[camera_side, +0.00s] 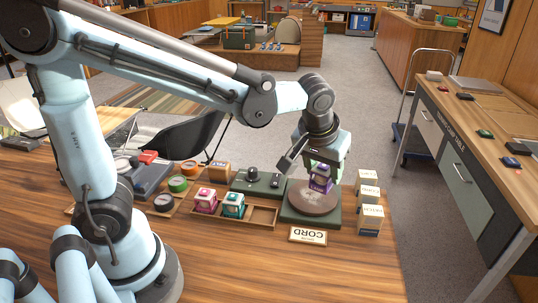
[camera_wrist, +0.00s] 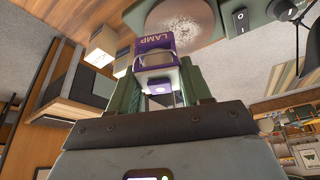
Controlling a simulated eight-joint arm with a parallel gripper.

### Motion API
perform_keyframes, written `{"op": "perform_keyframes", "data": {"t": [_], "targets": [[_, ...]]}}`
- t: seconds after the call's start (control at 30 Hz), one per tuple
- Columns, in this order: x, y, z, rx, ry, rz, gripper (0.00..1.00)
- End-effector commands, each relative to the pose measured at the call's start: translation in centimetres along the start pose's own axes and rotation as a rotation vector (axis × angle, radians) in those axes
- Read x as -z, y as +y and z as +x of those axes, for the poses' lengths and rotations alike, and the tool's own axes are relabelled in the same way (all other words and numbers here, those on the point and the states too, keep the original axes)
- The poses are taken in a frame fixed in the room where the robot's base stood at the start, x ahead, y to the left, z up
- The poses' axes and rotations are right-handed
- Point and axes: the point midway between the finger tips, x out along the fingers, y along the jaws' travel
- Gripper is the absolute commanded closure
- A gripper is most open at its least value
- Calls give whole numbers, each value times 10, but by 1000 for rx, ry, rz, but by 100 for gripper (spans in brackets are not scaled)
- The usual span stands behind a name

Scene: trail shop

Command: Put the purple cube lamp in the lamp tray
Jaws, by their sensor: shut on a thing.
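A purple cube lamp (camera_side: 321,178) with a white label is in my gripper (camera_side: 323,166), over the back part of a round brown plate (camera_side: 313,198) on a green base. I cannot tell whether it touches the plate. In the wrist view the purple lamp (camera_wrist: 156,43), marked LAMP, sits between the two green fingers of my gripper (camera_wrist: 162,82). The wooden lamp tray (camera_side: 262,216) lies left of the green base. A pink lamp (camera_side: 206,201) and a teal lamp (camera_side: 233,205) stand in its left and middle parts; its right part is empty.
A CORD sign (camera_side: 308,236) stands in front of the green base. Several white boxes (camera_side: 370,220) stand to its right. A green unit with black knobs (camera_side: 258,181) is behind the tray. Rolls of tape (camera_side: 178,184) lie further left. The front of the table is clear.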

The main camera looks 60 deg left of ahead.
Motion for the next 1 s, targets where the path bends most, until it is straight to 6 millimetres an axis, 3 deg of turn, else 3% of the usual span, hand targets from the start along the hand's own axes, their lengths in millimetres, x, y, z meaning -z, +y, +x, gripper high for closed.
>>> {"op": "perform_keyframes", "data": {"t": [0.2,0.33,0.43,0.57,0.8,1.0], "targets": [[-20,24,-34,-2,1,4,84],[-26,30,-44,0,-1,0,84],[-29,24,-44,10,0,-23,84],[-33,-6,-31,42,1,-101,84],[-54,-77,-3,116,0,-280,84],[-68,-107,8,149,1,-361,84]]}}
